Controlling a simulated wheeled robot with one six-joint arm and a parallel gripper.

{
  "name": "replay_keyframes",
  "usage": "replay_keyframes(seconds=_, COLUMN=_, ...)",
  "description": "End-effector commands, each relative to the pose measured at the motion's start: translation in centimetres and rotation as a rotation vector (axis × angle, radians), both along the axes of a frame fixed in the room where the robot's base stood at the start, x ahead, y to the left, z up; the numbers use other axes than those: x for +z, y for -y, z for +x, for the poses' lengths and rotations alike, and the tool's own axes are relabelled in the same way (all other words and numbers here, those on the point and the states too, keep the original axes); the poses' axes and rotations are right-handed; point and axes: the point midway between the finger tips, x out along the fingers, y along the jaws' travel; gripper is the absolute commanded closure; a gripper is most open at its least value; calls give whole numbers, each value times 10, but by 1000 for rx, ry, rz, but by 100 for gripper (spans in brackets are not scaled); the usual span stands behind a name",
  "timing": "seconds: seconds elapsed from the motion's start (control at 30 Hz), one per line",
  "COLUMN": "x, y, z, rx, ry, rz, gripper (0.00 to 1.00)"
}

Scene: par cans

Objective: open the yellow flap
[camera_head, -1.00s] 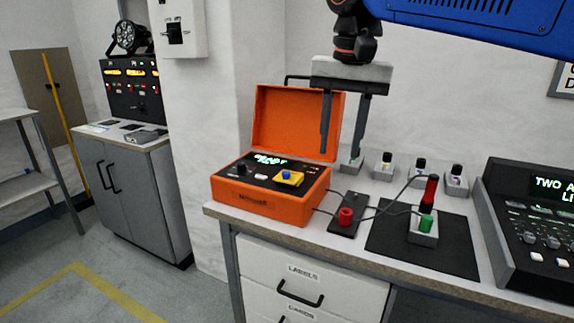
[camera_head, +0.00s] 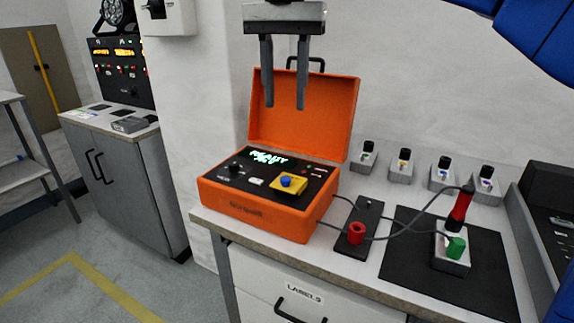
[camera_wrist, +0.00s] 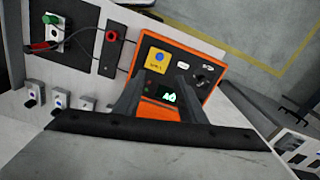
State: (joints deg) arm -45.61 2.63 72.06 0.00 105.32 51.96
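The yellow flap (camera_head: 289,184) is a small yellow plate with a blue button on it, on the black panel of an orange case (camera_head: 255,216). It lies flat at the panel's right side. In the wrist view the yellow flap (camera_wrist: 159,61) shows beyond my fingertips, beside the case's lit display. My gripper (camera_head: 284,104) hangs above the case, in front of its raised orange lid (camera_head: 304,118), with fingers pointing down. The gripper is open and empty, its fingers apart. It is clear of the flap, higher up and slightly left of it.
A red plug holder (camera_head: 356,232) on a black plate stands right of the case, with cables running to a red-handled probe (camera_head: 460,208). Several small grey switch blocks line the wall. A dark console (camera_head: 545,200) stands at the right. Free room lies above the case panel.

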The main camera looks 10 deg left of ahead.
Motion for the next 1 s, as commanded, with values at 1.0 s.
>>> replay_keyframes(seconds=1.0, x=-159, y=1, z=0, rx=-1, ry=0, rz=1, gripper=63)
